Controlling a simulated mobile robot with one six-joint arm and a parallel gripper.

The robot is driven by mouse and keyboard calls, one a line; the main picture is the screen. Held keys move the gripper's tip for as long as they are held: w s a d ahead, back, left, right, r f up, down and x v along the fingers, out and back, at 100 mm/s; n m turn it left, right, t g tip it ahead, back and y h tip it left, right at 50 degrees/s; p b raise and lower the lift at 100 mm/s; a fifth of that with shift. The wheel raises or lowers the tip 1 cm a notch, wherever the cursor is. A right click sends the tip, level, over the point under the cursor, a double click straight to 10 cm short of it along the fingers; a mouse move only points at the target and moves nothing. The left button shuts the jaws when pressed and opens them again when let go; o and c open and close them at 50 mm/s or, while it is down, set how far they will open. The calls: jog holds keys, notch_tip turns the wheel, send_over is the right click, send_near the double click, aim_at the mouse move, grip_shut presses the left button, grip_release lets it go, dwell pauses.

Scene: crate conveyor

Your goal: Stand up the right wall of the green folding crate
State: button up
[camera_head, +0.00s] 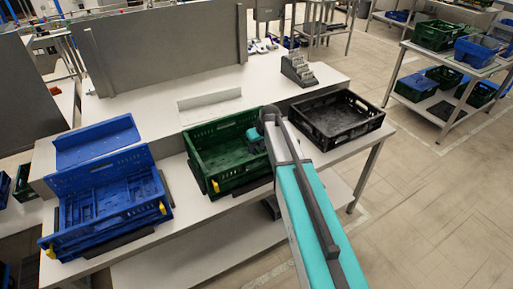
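The green folding crate (222,128) stands on the white table, in the middle of the view. Its back wall stands up, and a yellow latch (215,186) shows at its front left corner. My arm reaches in from the lower right and crosses the crate's right side. My gripper (256,146) is at the crate's right end, over or inside it. The fingertips are too hidden and small to tell whether they are open or touch the crate. The right wall is mostly hidden behind my arm, so I cannot tell how it stands.
A blue crate (108,168) with yellow latches stands to the left, and a black crate (345,106) close to the right. A grey block-like holder (298,70) and a white tray (208,104) are behind. A shelf with crates (440,107) stands at far right. The right floor is clear.

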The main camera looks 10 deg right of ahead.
jog(key=shift+x, duration=0.9)
grip_shut()
